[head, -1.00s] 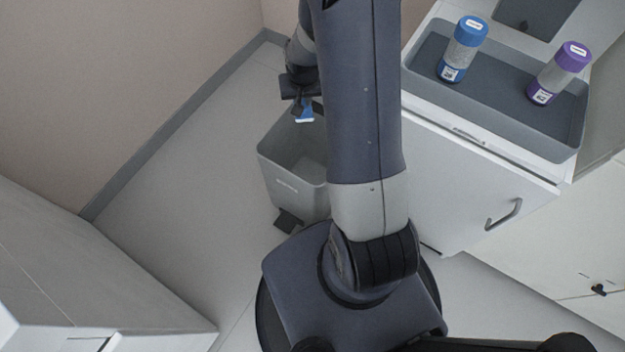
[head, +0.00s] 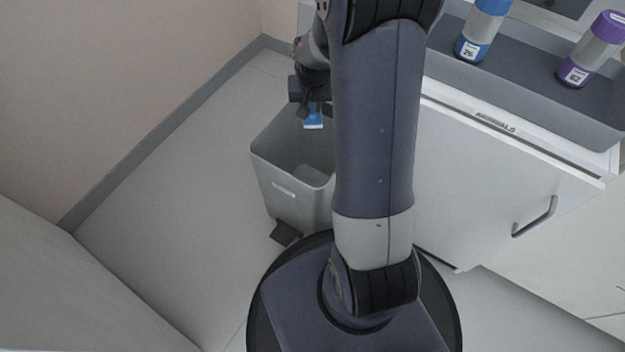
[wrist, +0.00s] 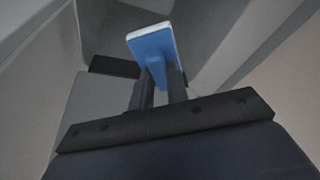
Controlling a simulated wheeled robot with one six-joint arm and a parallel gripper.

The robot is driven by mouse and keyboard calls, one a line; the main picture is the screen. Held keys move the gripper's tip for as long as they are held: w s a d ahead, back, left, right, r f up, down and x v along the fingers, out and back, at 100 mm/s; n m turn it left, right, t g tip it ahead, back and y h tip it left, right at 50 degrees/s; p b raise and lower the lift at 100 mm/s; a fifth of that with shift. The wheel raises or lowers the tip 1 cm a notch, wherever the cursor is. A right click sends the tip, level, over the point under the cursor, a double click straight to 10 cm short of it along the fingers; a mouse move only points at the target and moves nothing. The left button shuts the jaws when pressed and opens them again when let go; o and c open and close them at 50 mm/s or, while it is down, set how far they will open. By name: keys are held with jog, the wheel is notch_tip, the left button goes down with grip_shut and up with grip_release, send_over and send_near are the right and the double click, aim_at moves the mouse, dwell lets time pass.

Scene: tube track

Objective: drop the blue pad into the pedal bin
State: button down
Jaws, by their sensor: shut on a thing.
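The blue pad (head: 313,117) has a pale layer on one face. It hangs from my gripper (head: 307,100), which is shut on it, over the open top of the grey pedal bin (head: 291,197). In the wrist view the pad (wrist: 153,52) sits between the two dark fingertips of my gripper (wrist: 160,85). The bin has no lid across its mouth, and its inside shows. A dark pedal juts out at its front foot. My arm hides the bin's right side in the head view.
A grey tray (head: 527,92) on the white cabinet (head: 487,180) at right holds a blue-capped bottle (head: 483,30) and a purple-capped bottle (head: 592,48). A wall with grey skirting stands behind the bin at left. The floor left of the bin is clear.

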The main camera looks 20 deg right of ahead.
notch_tip(320, 180, down, 3)
jog(key=shift+f+b, duration=0.2)
jog(key=shift+b, duration=0.75)
jog(key=c, duration=1.3)
grip_release()
jog(key=shift+r, duration=0.1)
jog(key=p+v, duration=0.4)
jog(key=v, duration=0.6)
jog(key=shift+r, duration=0.35)
